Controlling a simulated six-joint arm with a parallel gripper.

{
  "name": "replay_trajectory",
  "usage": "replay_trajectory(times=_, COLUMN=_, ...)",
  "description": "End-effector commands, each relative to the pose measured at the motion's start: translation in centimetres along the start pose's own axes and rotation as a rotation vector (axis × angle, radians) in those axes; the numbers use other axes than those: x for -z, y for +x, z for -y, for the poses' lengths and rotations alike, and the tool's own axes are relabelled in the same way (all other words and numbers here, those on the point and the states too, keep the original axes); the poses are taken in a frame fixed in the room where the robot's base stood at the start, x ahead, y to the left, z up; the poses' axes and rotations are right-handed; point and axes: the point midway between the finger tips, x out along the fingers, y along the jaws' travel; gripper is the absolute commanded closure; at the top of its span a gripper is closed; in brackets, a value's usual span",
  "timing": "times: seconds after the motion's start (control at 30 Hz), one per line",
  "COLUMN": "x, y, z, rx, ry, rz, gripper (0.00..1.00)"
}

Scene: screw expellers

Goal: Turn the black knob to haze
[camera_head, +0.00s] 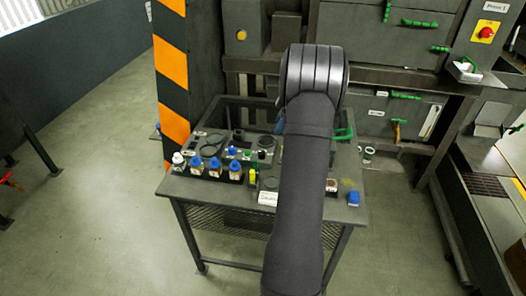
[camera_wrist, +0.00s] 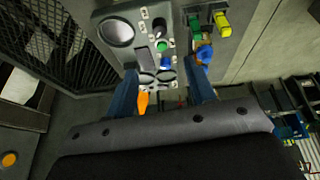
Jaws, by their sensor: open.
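A grey control panel (camera_wrist: 128,52) shows in the wrist view, with a row of controls on it. A black knob (camera_wrist: 159,29) sits above a green button (camera_wrist: 162,46) and a blue one (camera_wrist: 166,62). Small white labels lie around them; none can be read, so I cannot tell which is haze. The black knob also shows small in the head view (camera_head: 262,154), left of my arm. My gripper (camera_wrist: 160,72) is open and empty, its two blue fingers apart below the knob in the picture.
The panel is on a dark table (camera_head: 345,211). Several blue-capped bottles (camera_head: 214,168) stand along its front left. A striped post (camera_head: 171,65) rises behind left, and dark machinery stands behind.

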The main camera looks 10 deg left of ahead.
Motion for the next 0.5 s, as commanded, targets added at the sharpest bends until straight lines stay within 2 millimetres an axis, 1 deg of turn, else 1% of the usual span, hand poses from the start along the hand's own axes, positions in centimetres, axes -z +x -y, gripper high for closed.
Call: replay_trajectory(times=0.5, x=0.0, y=11.1, z=0.1, rx=0.004, ry=0.004, rz=-0.001, gripper=0.5)
